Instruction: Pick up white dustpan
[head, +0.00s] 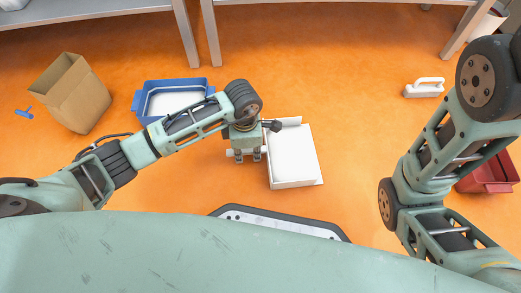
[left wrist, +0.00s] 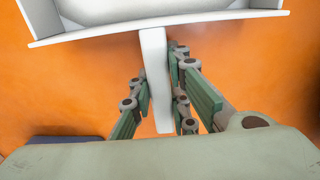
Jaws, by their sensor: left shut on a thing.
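The white dustpan (head: 293,157) shows in the middle of the head view, just right of my left gripper (head: 248,157). In the left wrist view, the dustpan's pan (left wrist: 100,34) spans the top and its flat white handle (left wrist: 153,60) points down toward the palm. My left gripper (left wrist: 158,85) is shut on the handle, with green fingers on both sides. I cannot tell whether the dustpan touches the floor. My right arm shows at the right of the head view, but its gripper is out of view.
A blue tub (head: 138,102) stands left of the dustpan, with an open cardboard box (head: 75,95) farther left. A white-handled brush (head: 424,88) and a red crate (head: 490,178) lie to the right. Table legs (head: 186,35) stand behind. Orange floor right of the dustpan is clear.

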